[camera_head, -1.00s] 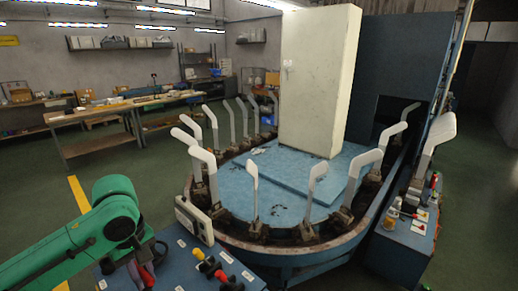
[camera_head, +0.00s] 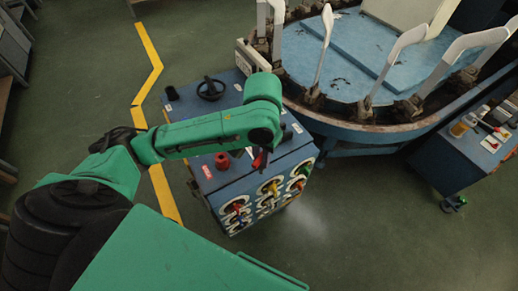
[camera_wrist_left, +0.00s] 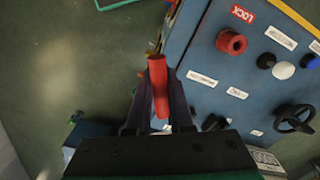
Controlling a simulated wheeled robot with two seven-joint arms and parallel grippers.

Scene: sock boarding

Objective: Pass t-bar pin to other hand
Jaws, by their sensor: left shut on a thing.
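My left gripper (camera_wrist_left: 158,105) is shut on a red rod-like piece (camera_wrist_left: 158,88), which I take for the t-bar pin, in the left wrist view. Its round end points away from the wrist; its full shape is partly hidden between the dark fingers. In the head view the red piece (camera_head: 260,159) shows just below my green wrist, above the blue control cabinet (camera_head: 205,198). The gripper there is mostly hidden by the wrist. My right gripper is not in view, and no second hand shows near the pin.
The cabinet carries a red round fitting (camera_head: 222,161) by the lock label, a black handwheel (camera_head: 210,88) and several coloured front knobs. The round boarding machine (camera_head: 345,128) with upright white forms stands behind it. A second control box (camera_head: 470,140) is at right. The front floor is clear.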

